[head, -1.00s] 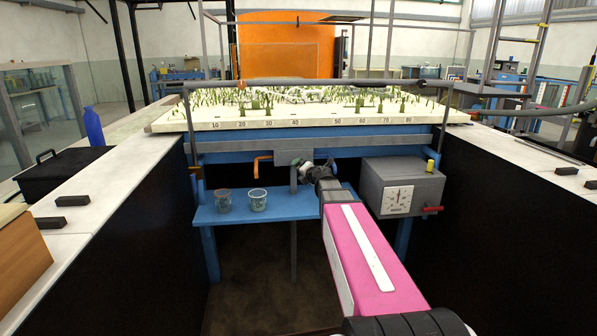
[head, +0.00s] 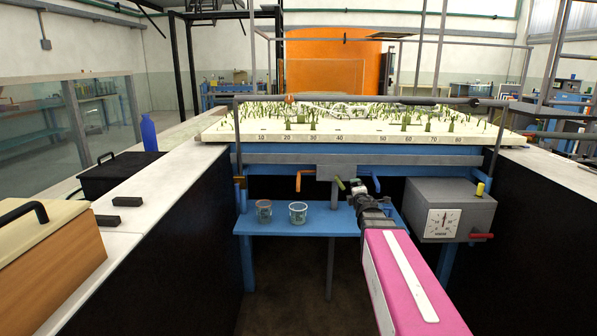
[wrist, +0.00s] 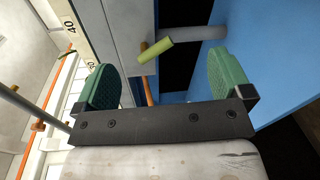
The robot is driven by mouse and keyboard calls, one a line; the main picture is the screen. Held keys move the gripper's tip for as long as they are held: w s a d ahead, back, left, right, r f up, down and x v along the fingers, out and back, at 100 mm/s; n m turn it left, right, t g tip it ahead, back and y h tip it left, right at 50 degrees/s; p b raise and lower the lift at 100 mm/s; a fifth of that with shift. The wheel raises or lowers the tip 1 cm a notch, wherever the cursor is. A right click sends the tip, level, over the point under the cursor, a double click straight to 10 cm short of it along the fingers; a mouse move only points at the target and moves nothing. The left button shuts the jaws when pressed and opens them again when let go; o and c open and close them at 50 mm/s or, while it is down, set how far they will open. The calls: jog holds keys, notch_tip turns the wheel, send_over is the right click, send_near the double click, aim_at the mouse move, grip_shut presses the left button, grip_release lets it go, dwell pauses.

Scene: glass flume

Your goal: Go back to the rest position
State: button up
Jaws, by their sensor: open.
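My gripper (head: 358,187) is at the end of my pink arm, just in front of the grey panel (head: 337,171) under the flume bed. Its jaws are open, with the two teal finger pads apart in the wrist view (wrist: 165,85). A green lever handle (head: 341,184) lies just beyond the gripper. It also shows in the wrist view (wrist: 155,50), past the gap between the fingers and apart from them. No object is held.
An orange handle (head: 305,177) and a blue handle (head: 376,183) flank the green one. Two cups (head: 298,213) stand on the blue shelf (head: 270,223). A grey gauge box (head: 450,210) is at right. Black-sided counters stand on both sides of the gap below.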

jog(key=s+d+f+m+g+h, duration=0.2)
jog(key=s+f+m+g+h, duration=0.3)
jog(key=s+f+m+g, duration=0.7)
jog(key=s+a+f+m+g+y, duration=0.4)
jog(key=s+a+f+m, duration=0.3)
jog(key=s, duration=0.8)
notch_tip(320, 180, down, 5)
jog(key=shift+a+r+m+y, duration=0.15)
jog(key=shift+a+m+y, duration=0.25)
jog(key=shift+a+y, duration=0.6)
